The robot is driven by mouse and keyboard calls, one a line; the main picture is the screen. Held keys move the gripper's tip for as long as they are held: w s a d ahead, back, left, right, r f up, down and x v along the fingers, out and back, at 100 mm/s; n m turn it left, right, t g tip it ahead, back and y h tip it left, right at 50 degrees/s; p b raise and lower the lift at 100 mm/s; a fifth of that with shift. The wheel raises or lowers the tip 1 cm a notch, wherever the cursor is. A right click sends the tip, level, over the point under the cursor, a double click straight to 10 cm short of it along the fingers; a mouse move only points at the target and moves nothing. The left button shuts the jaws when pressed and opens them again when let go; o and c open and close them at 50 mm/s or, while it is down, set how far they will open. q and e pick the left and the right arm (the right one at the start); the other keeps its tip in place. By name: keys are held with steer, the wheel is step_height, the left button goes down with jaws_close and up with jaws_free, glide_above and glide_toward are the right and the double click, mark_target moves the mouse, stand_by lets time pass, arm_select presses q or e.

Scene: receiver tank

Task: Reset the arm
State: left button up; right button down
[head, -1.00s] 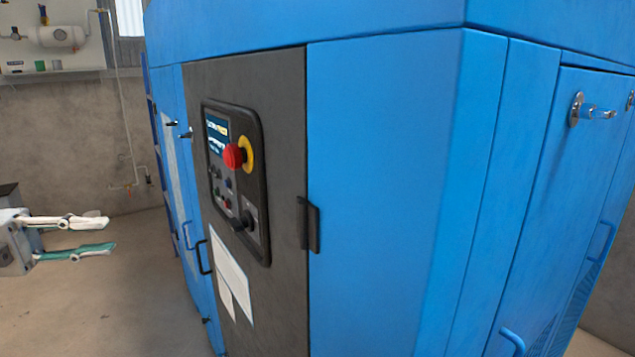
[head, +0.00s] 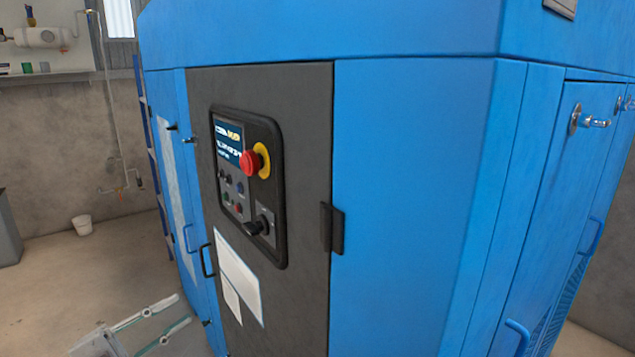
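My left gripper (head: 169,322) is at the bottom left of the head view, low in front of the blue cabinet's left part. Its two fingers are spread apart with nothing between them. It looks clear of the cabinet, though the exact gap is hard to judge. My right gripper is not in view. The blue cabinet (head: 410,190) fills the middle and right. Its dark front panel carries a control panel (head: 272,220) with a screen, a red emergency stop button (head: 251,162) on a yellow ring, small buttons and a black rotary knob (head: 262,226).
A black handle (head: 207,260) and latches stick out on the cabinet's left side. Door handles (head: 516,338) project at the right. A shelf (head: 45,78) holds a small tank (head: 42,38). The floor at left is open.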

arm_select(q)
steer(key=s+d+f+n+t+y, duration=0.1)
steer(key=s+d+f+n+y, duration=0.1)
steer(key=s+f+n+y, duration=0.3)
steer(key=s+d+f+n+t+y+p, duration=0.15)
steer(key=f+n, duration=0.25)
steer(key=f, duration=0.4)
steer(key=s+d+f+n+y, duration=0.2)
steer(key=f+n+y, duration=0.2)
steer(key=f, duration=0.2)
steer(key=s+d+f+n+g+y, duration=0.3)
steer(key=s+f+n+g, duration=0.2)
steer(key=s+f, duration=0.8)
steer(key=shift+s+d+p, duration=0.2)
steer(key=shift+s+p, duration=0.1)
steer(key=shift+s, duration=0.7)
